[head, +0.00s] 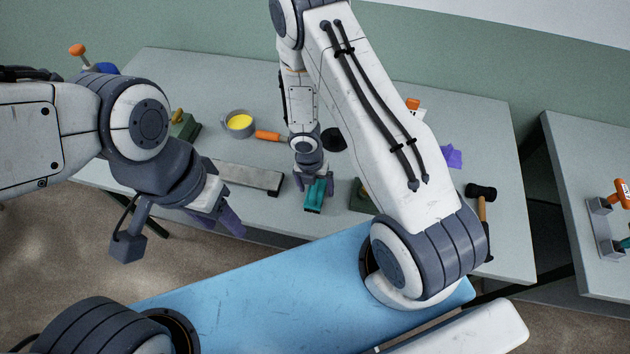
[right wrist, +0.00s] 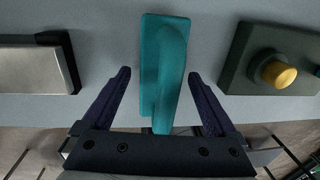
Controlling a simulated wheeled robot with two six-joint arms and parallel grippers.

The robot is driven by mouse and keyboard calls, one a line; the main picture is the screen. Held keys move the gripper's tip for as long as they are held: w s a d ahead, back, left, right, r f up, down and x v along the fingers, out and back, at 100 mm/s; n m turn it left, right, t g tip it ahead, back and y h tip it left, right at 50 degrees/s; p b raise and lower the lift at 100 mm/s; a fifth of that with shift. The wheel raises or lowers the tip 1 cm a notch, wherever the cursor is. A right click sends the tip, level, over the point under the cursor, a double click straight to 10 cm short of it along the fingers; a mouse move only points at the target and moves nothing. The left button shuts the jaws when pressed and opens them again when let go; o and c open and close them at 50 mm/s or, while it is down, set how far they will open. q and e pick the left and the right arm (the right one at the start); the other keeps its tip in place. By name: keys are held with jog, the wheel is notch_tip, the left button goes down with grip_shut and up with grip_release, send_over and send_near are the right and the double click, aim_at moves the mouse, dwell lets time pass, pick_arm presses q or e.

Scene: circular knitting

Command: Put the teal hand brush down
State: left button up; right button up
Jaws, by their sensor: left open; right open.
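The teal hand brush (head: 316,197) lies on the grey table near its front edge. In the right wrist view the teal hand brush (right wrist: 163,70) lies lengthwise, its near end between the spread fingers. My right gripper (head: 316,180) is right over it; in the right wrist view this gripper (right wrist: 165,100) is open, with a gap on each side of the brush. My left gripper (head: 228,215) is open and empty at the left, in front of the table edge. The brush's far end is partly hidden by my right gripper in the head view.
A metal bar-like block (head: 246,176) lies left of the brush. A green box with a yellow knob (right wrist: 272,72) is close on the right. A grey cup with yellow contents (head: 239,123), an orange-handled tool (head: 268,136) and a hammer (head: 481,205) also lie on the table (head: 470,130).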

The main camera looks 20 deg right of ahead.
jog(key=a+r+m+p, duration=0.2)
jog(key=r+m+p, duration=0.15)
jog(key=r, duration=0.75)
jog(key=a+r+m+p, duration=0.25)
jog(key=r+p, duration=0.25)
jog(key=r, duration=0.6)
jog(key=s+a+r+m+y, duration=0.1)
jog(key=s+a+r+m, duration=0.2)
jog(key=s+r+m, duration=0.5)
jog(key=s+a+r+m+y, duration=0.1)
jog(key=s+a+r+m, duration=0.3)
jog(key=s+r+m, duration=0.4)
notch_tip(320, 180, up, 3)
jog(key=shift+s+a+r+t, duration=0.15)
jog(key=shift+s+a+t, duration=0.15)
jog(key=shift+s, duration=0.7)
notch_tip(320, 180, down, 18)
jog(key=b, duration=1.8)
jog(key=shift+r, duration=0.2)
